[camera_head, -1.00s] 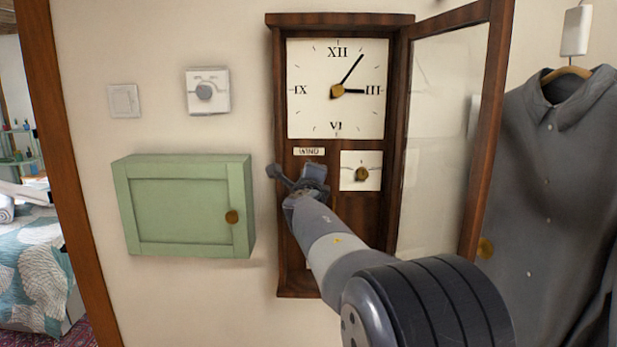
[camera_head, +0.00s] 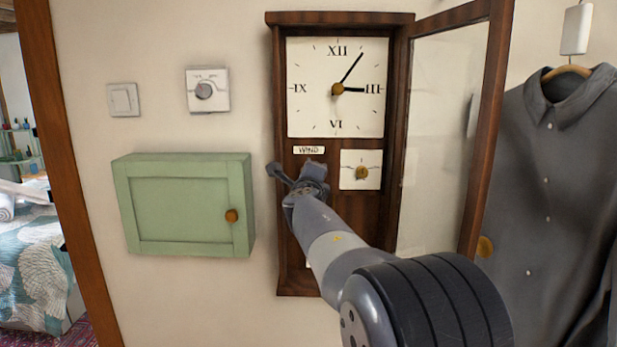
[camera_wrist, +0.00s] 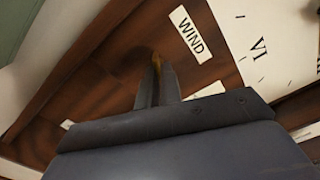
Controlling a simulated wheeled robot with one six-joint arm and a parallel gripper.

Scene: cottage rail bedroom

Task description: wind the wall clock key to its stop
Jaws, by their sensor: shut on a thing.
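The wall clock (camera_head: 284,220) is a tall dark wooden case with a white dial (camera_head: 315,110). A label reading WIND (camera_head: 308,150) sits under the dial and shows large in the wrist view (camera_wrist: 190,36). My gripper (camera_head: 298,172) is at the case just below this label. In the wrist view my gripper's two fingers (camera_wrist: 157,85) are close together, shut on a small brass-coloured key (camera_wrist: 156,61). Most of the key is hidden between the fingers. In the head view my gripper hides the key.
The clock's glazed door (camera_head: 440,140) stands open on the right. A small panel with a brass knob (camera_head: 361,172) is right of my gripper. A green cabinet (camera_head: 185,205), a dial plate (camera_head: 207,90) and a switch (camera_head: 123,99) are left. A grey shirt (camera_head: 550,180) hangs far right.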

